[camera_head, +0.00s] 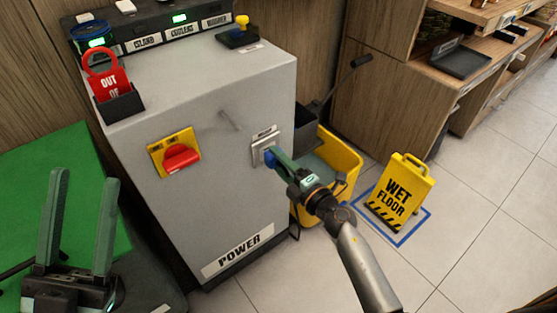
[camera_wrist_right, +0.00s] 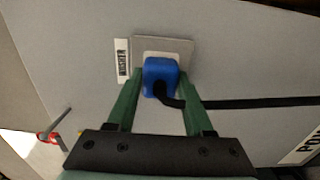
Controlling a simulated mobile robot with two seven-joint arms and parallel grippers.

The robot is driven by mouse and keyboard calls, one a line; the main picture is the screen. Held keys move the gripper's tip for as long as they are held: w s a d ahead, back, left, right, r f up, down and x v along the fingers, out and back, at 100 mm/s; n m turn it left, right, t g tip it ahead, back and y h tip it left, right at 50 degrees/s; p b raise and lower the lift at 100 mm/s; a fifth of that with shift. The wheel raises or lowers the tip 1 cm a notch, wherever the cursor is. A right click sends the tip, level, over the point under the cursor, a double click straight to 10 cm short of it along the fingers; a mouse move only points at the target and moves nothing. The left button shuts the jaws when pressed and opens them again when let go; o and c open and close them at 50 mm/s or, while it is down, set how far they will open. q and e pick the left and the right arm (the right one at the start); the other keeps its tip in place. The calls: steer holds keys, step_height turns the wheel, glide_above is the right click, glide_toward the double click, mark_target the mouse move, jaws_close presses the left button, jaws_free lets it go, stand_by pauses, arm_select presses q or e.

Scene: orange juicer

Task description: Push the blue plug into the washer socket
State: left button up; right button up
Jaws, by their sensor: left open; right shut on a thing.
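The blue plug (camera_wrist_right: 160,76) is between the fingers of my right gripper (camera_wrist_right: 158,92), which is shut on it. In the right wrist view the plug sits against the pale socket plate labelled WASHER (camera_wrist_right: 180,46), and its black cable runs off to the right. How deep the plug sits in the socket is hidden. In the head view the plug (camera_head: 270,157) shows at the washer socket (camera_head: 263,145) on the grey cabinet's front. My left gripper (camera_head: 80,190) is open and empty at the lower left.
The grey power cabinet (camera_head: 215,90) carries a red rotary switch on a yellow plate (camera_head: 175,153) and a red OUT OF tag (camera_head: 108,85). A yellow mop bucket (camera_head: 342,160) and a WET FLOOR sign (camera_head: 400,190) stand to the right. A green surface (camera_head: 95,160) is at left.

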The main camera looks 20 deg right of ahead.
steer(key=shift+w+a, duration=0.15)
steer(key=shift+w, duration=0.25)
steer(key=o, duration=1.4)
steer(key=shift+c, duration=0.2)
steer(key=shift+s, duration=0.15)
steer(key=p+v, duration=0.1)
steer(key=v, duration=1.1)
